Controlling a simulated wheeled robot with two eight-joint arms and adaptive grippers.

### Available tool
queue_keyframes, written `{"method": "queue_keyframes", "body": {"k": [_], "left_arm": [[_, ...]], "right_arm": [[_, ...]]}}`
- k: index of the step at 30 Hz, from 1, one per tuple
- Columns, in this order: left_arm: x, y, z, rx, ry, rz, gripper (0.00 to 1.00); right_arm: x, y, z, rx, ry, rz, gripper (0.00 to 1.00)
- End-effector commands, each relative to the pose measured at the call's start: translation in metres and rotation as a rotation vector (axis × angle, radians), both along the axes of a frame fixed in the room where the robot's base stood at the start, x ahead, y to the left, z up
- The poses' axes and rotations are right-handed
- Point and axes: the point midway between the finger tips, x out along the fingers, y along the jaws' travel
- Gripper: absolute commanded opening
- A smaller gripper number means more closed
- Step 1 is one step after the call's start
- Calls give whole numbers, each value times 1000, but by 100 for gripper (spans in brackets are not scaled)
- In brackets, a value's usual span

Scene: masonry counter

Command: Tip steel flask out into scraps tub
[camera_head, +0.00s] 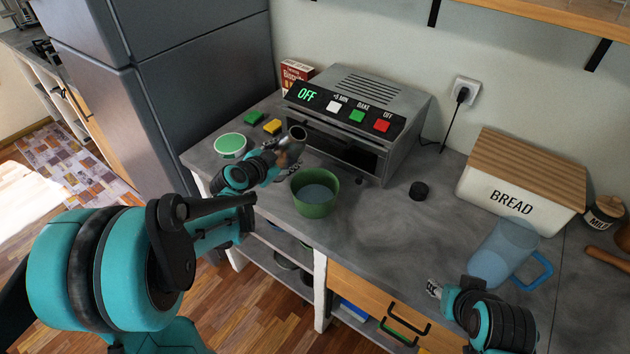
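The steel flask (297,134) is a small grey metal cylinder with a dark open mouth turned up toward the camera, in front of the oven. My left gripper (287,160) is at its lower part and appears shut on it; the fingers partly hide the flask's body. The scraps tub seems to be the green round tub (316,207) on the counter, just right of and nearer than my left gripper; its inside looks grey-blue. A black cap (419,190) lies to the right. My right gripper (434,289) is low at the counter's front edge, its fingers too small to judge.
A toaster oven (375,105) reading OFF stands behind the tub. A green-lidded round container (230,145), green sponge (254,117) and yellow sponge (272,126) lie left. A blue pitcher (502,255) and bread bin (520,185) stand right. The middle counter is mostly clear.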

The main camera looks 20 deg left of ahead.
Motion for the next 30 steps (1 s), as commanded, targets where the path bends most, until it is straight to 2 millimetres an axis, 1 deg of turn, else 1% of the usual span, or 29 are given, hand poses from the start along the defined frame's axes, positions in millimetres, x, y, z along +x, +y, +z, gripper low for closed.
{"method": "queue_keyframes", "body": {"k": [1, 3, 9, 12, 15, 19, 30], "left_arm": [[0, 2, 14, -46, 10, 2, 8], [1, 3, 25, -119, 25, 2, 8], [1, 3, 49, -230, 51, 1, 8], [1, 3, 57, -270, 61, 1, 8], [1, 4, 48, -364, 81, 1, 8], [1, 4, 47, -430, 97, 0, 8], [1, 3, 48, -447, 101, 0, 8]], "right_arm": [[0, 0, 12, 0, 0, 0, 40], [0, 0, 20, 0, 0, 0, 40], [0, 0, 37, 0, 0, 0, 40], [0, 0, 42, 0, 0, 0, 40], [0, 0, 31, 0, 0, 0, 40], [0, 0, 27, 0, 0, 0, 40], [0, 0, 28, 0, 0, 0, 40]]}}
